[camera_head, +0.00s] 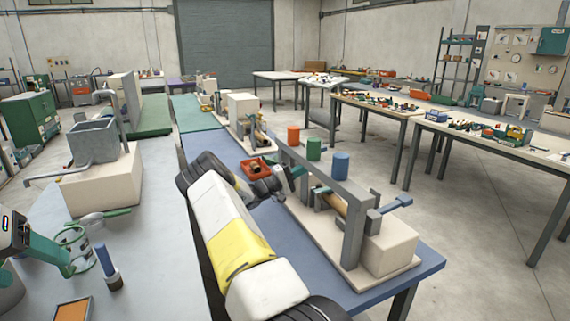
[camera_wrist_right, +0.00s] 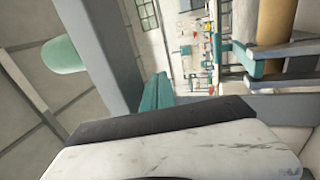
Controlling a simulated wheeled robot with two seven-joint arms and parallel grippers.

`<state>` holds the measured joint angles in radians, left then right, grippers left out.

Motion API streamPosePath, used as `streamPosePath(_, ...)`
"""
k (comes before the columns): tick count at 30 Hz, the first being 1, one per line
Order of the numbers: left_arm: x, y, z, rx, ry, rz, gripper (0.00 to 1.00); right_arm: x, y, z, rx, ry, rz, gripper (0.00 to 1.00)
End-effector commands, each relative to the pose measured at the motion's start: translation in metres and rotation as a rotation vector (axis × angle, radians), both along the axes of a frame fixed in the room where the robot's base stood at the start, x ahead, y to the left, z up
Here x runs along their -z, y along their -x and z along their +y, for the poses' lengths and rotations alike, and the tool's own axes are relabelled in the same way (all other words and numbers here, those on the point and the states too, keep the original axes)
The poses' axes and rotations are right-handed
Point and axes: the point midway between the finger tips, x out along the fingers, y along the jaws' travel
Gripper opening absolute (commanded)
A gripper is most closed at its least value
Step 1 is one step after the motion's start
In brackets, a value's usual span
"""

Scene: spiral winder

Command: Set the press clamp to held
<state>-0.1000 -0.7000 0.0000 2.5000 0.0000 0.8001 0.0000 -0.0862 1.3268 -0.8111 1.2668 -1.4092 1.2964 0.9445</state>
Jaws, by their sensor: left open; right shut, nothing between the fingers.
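The winder (camera_head: 352,220) is a grey frame on a pale base, with orange, green and blue cylinders on top. A wooden roller sits inside it and a blue crank-like handle (camera_head: 395,204) sticks out at its right. I cannot tell which part is the press clamp. My right gripper (camera_head: 292,172) is shut and empty at the frame's far left end, partly hidden; its teal fingers show in the right wrist view (camera_wrist_right: 155,95), beside a grey post (camera_wrist_right: 100,50). My left gripper (camera_head: 60,258) is open over the left bench, away from the winder.
A red bin (camera_head: 254,167) stands behind my right forearm on the blue table (camera_head: 425,266). A second machine (camera_head: 243,110) stands farther back. On the left bench are a grey hopper (camera_head: 93,143), a blue upright tool (camera_head: 107,266) and an orange-topped tray (camera_head: 72,311).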

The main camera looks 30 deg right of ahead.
Motion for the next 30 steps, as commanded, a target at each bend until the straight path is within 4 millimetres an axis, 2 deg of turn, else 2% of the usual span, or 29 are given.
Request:
streamPosePath(3,0.0,0.0,0.0,0.0,0.0,0.0,0.65,0.007,-0.002,0.02,-0.002,0.0,0.002,0.0)
streamPosePath(9,0.0,0.0,0.0,0.0,0.0,0.0,0.65,0.013,-0.004,0.038,0.0,0.0,0.001,0.0)
streamPosePath(30,0.0,0.0,0.0,0.0,0.0,0.0,0.65,0.013,-0.004,0.04,0.0,0.0,0.001,0.0)
